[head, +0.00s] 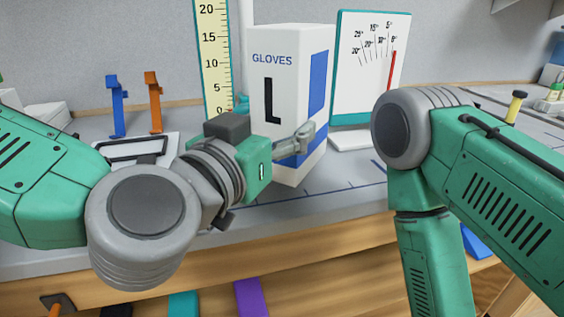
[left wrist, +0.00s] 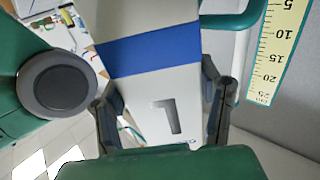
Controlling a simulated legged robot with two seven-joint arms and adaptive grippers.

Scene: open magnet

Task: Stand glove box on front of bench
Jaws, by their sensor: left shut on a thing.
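The glove box (head: 285,62) is a tall white carton marked "GLOVES" and "L", with blue patches on its side and base. It stands upright, or nearly so, at the front part of the bench (head: 345,190). I cannot tell whether its base touches the bench top. In the left wrist view the box (left wrist: 150,85) lies between both fingers (left wrist: 165,100). My right arm shows at the right, but its gripper is out of view.
A vertical ruler (head: 214,60) stands behind the box at left. A white dial board (head: 366,65) with a red needle stands close behind it at right. Blue (head: 117,105) and orange (head: 154,100) holders stand at the back left. The bench's wooden front edge (head: 330,240) runs below.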

